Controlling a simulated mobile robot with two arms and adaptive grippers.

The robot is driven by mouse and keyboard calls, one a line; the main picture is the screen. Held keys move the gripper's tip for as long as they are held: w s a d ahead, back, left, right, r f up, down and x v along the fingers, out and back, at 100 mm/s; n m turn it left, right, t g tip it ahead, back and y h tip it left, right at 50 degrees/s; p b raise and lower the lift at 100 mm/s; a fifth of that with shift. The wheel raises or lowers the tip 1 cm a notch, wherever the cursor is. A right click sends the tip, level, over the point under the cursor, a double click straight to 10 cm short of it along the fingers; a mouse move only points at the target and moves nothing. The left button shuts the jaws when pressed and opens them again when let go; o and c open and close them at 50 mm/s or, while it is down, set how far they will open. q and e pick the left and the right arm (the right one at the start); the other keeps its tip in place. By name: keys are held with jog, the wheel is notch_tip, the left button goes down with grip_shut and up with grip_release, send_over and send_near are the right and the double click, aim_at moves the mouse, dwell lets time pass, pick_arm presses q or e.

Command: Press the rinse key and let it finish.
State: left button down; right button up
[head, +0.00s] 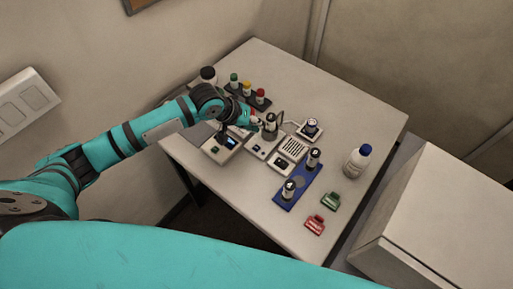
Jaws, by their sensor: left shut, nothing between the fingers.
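A light grey bench device (262,150) stands mid-table, with a dark upright part on top and dark details on its front. The rinse key is too small to make out here. My left gripper (256,124) is at the end of the teal arm coming in from the left. It is shut and empty, at the back left side of this device. I cannot tell whether the fingertips touch it. The arm hides part of the area behind. My right gripper is not in view.
A device with a small screen (222,146) stands just left. A rack (247,97) of coloured-cap bottles is behind. A blue tray (300,187) holds cylinders. A white bottle (357,161), green tag (330,201) and red tag (315,224) are right. The table's far right is clear.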

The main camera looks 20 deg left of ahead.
pick_arm(q)
jog(key=b, duration=0.5)
send_over(256, 145)
notch_tip(256, 145, down, 5)
jog(key=shift+r, duration=0.1)
jog(key=shift+f+b, duration=0.45)
jog(key=shift+f, duration=0.75)
jog(key=shift+f, duration=0.2)
jog(key=shift+f, duration=0.15)
jog(key=shift+f, duration=0.5)
dwell(0.4)
jog(key=shift+r, duration=0.1)
jog(key=shift+r+p, duration=0.75)
jog(key=shift+p, duration=0.35)
